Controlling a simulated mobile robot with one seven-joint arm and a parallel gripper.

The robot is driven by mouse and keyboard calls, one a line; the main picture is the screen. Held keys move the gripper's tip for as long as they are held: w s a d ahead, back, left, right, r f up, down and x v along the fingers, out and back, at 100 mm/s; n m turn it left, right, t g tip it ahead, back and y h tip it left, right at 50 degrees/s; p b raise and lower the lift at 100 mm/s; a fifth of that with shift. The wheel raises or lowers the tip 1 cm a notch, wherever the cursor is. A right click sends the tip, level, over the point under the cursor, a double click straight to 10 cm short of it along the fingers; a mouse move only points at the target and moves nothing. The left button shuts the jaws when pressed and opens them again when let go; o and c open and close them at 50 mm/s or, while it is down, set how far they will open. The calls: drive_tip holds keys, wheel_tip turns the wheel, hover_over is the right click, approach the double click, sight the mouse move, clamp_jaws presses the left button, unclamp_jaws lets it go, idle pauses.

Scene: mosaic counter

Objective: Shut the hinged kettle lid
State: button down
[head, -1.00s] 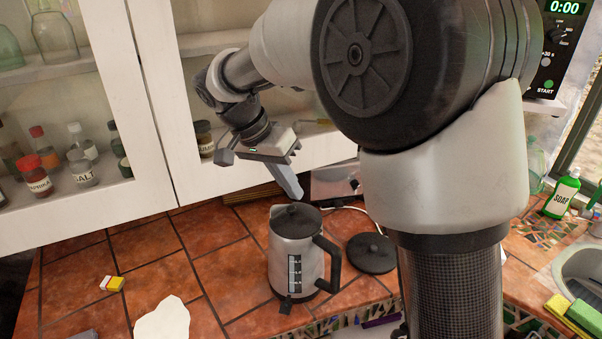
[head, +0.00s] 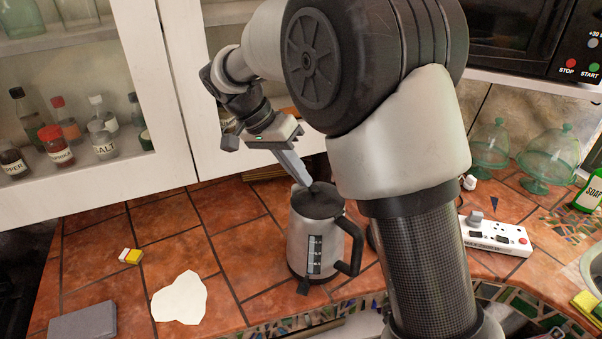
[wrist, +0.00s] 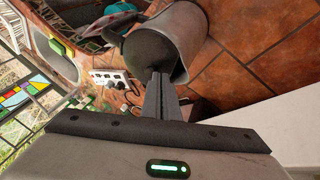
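The kettle (head: 301,245) is steel with a black handle on its right and a level window on its front. It stands upright on the tiled counter. Its black lid (head: 320,206) lies about flat across the top in the head view, with no clear gap at the rim. My gripper (head: 305,181) points down at the lid's far left part, at or just above it; I cannot tell if it touches. In the wrist view the two fingers (wrist: 164,92) are together with nothing between them, in front of the kettle (wrist: 188,38) and its dark top (wrist: 150,52).
A white power strip (head: 493,235) and glass domes (head: 549,160) are at the right. The cabinet (head: 205,150) stands close behind my gripper.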

drive_tip(key=shift+s+f, duration=0.1)
drive_tip(key=shift+f, duration=0.05)
idle(0.4)
drive_tip(key=shift+s+d+f+b, duration=0.4)
drive_tip(key=shift+s+d+b, duration=0.1)
drive_tip(key=shift+s+b, duration=0.15)
drive_tip(key=w+p+v, duration=0.1)
drive_tip(key=v, duration=1.7)
drive_tip(key=s+d+r+n+t+y, duration=0.1)
drive_tip(key=s+d+n+y, duration=0.1)
drive_tip(key=s+d, duration=0.45)
drive_tip(key=s+d+r+n+t+y, duration=0.1)
drive_tip(key=s+d+n+y, duration=0.15)
drive_tip(key=d, duration=0.65)
drive_tip(key=s+d+f+n+t, duration=0.1)
drive_tip(key=s+d+f, duration=0.2)
drive_tip(key=s, duration=0.3)
drive_tip(key=s+d+f+n+t+y+p, duration=0.1)
drive_tip(key=s+d+f+t, duration=0.1)
drive_tip(key=s+f, duration=0.3)
drive_tip(key=shift+s+d+f+n, duration=0.35)
drive_tip(key=shift+s+d, duration=0.05)
drive_tip(key=shift+s, duration=0.25)
